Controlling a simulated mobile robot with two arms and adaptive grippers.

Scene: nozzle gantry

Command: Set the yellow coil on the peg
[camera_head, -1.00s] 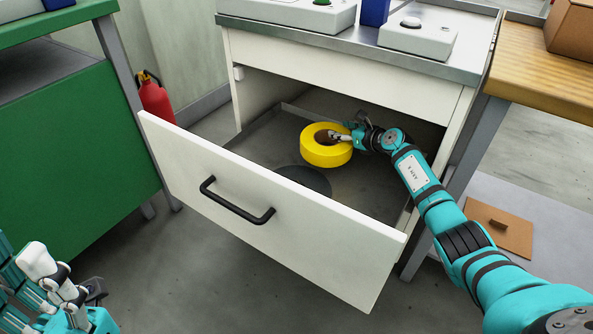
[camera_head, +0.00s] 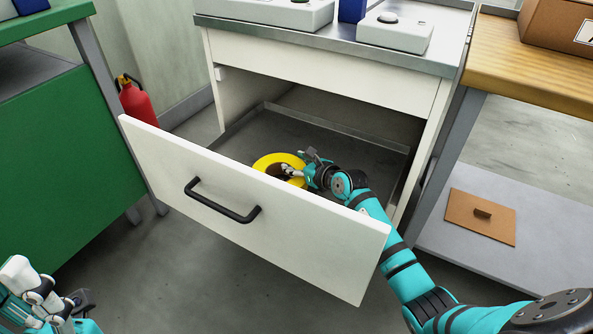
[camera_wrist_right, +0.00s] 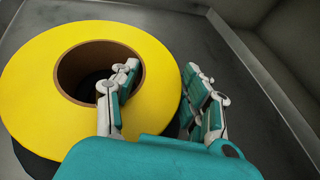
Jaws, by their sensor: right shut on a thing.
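The yellow coil (camera_head: 262,164), a thick ring with a brown inner core, is inside the open drawer, close behind its front panel, which hides its near side. My right gripper (camera_head: 296,172) is shut on the coil's ring wall. In the right wrist view the coil (camera_wrist_right: 32,90) lies at the left, with one finger of the gripper (camera_wrist_right: 158,100) at the hole and the other outside the rim. A dark patch shows below the coil there. Whether the coil touches the drawer floor is unclear. My left gripper (camera_head: 72,305) is low at the left, its opening unclear. No peg is visible.
The white drawer front (camera_head: 250,220) with a black handle (camera_head: 222,200) stands pulled out. The drawer floor (camera_head: 300,130) behind the coil is bare. A green cabinet (camera_head: 60,150) and a red extinguisher (camera_head: 138,105) are left; a wooden table (camera_head: 515,60) is right.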

